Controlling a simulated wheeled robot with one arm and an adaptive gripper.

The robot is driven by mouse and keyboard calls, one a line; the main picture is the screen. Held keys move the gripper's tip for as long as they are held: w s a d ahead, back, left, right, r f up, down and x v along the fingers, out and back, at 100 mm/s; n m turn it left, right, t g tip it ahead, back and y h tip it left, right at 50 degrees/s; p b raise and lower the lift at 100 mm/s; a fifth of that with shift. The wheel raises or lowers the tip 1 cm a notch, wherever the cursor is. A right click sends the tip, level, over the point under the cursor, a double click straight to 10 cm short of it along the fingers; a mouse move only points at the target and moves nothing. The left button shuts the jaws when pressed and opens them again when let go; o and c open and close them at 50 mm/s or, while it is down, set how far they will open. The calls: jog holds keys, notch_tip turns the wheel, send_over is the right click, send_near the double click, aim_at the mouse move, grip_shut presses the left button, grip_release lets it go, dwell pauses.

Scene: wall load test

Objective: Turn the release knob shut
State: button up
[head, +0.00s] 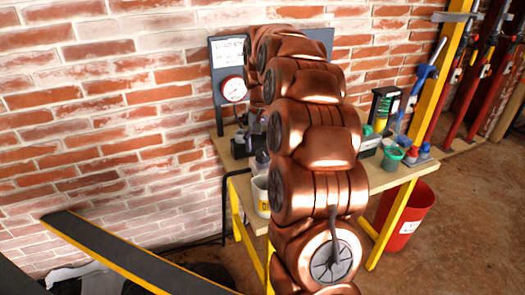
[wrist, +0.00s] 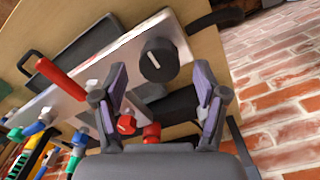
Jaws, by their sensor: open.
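In the wrist view, my gripper (wrist: 160,72) is open, with purple-lined fingers apart and nothing held between them. A dark round knob (wrist: 158,60) on a pale plate (wrist: 178,32) shows beyond and between the fingertips. Two small red knobs, one (wrist: 126,124) beside the left finger and another (wrist: 151,130) to its right, show nearer my palm. I cannot tell for sure which of these is the release knob, or whether any finger touches one. In the head view my copper-coloured arm hides the gripper and most of the bench middle.
A red handle (wrist: 62,78) and a black lever (wrist: 215,19) flank the plate. In the head view, a gauge (head: 234,90) hangs on the wall panel. A mug (head: 262,197) and green cup (head: 391,157) stand on the bench; a red bucket (head: 410,220) stands beside it.

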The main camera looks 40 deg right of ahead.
aim_at(262, 152)
notch_tip(262, 152, up, 10)
jog(key=shift+f, duration=0.15)
dwell(0.4)
dwell(0.8)
jog(key=s+a+f+n+g, duration=0.1)
jog(key=s+a+f+n, duration=0.15)
jog(key=s+a, duration=0.55)
jog(key=s+a+f+n, duration=0.25)
jog(key=s+a, duration=0.35)
jog(key=a, duration=0.4)
jog(key=s+a+f+n, duration=0.1)
jog(key=s+a+f, duration=0.15)
jog(key=s, duration=0.45)
jog(key=s+a+f+n+g, duration=0.1)
jog(key=s+a+f, duration=0.1)
jog(key=s+f, duration=0.3)
jog(key=s+a+f+n, duration=0.1)
jog(key=s+a+f, duration=0.15)
jog(key=s, duration=0.55)
notch_tip(262, 152, up, 14)
jog(key=p, duration=1.3)
jog(key=shift+w+d, duration=0.15)
jog(key=shift+w, duration=0.25)
